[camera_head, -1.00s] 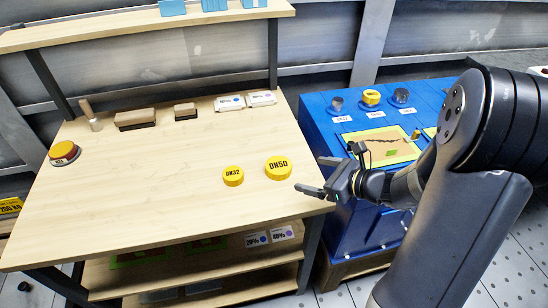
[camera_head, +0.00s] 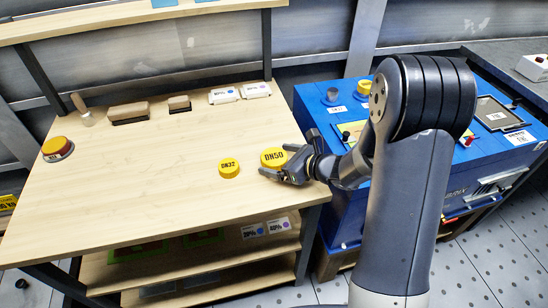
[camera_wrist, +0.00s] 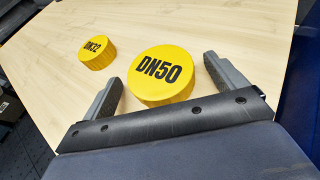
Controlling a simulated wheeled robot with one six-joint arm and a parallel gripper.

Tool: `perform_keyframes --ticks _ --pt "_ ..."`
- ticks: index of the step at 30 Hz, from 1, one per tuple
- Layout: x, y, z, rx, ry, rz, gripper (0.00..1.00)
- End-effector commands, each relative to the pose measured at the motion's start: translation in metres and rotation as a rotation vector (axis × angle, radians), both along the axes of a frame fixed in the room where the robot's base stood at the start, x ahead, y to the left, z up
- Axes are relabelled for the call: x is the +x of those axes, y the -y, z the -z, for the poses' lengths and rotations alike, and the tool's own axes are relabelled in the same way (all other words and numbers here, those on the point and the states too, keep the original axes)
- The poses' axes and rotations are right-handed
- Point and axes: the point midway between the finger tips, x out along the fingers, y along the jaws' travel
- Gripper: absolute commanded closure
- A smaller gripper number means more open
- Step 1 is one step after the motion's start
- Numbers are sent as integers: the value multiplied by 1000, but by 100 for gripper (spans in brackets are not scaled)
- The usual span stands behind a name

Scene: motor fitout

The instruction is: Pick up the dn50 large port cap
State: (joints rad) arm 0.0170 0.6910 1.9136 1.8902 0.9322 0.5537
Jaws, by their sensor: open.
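The large yellow cap marked DN50 (camera_head: 273,157) lies flat on the wooden bench, label up; it also shows in the wrist view (camera_wrist: 160,74). My gripper (camera_head: 276,161) is open at the cap's right side in the head view. In the wrist view my fingers (camera_wrist: 164,80) reach to either side of the cap's near part, with a gap to the right finger. The left finger is close to the cap's edge; I cannot tell if it touches. A smaller yellow cap marked DN32 (camera_head: 229,168) lies to the left, also in the wrist view (camera_wrist: 97,52).
The wooden bench (camera_head: 130,200) has free room to the left. A blue workstation (camera_head: 345,225) stands right of the bench.

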Motion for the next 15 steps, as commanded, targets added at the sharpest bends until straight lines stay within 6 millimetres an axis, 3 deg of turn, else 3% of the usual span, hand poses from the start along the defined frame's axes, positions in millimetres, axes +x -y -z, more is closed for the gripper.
perform_keyframes --ticks 6,15 --pt "0 0 0 0 0 1 10" --pt "0 0 0 0 0 1 34"
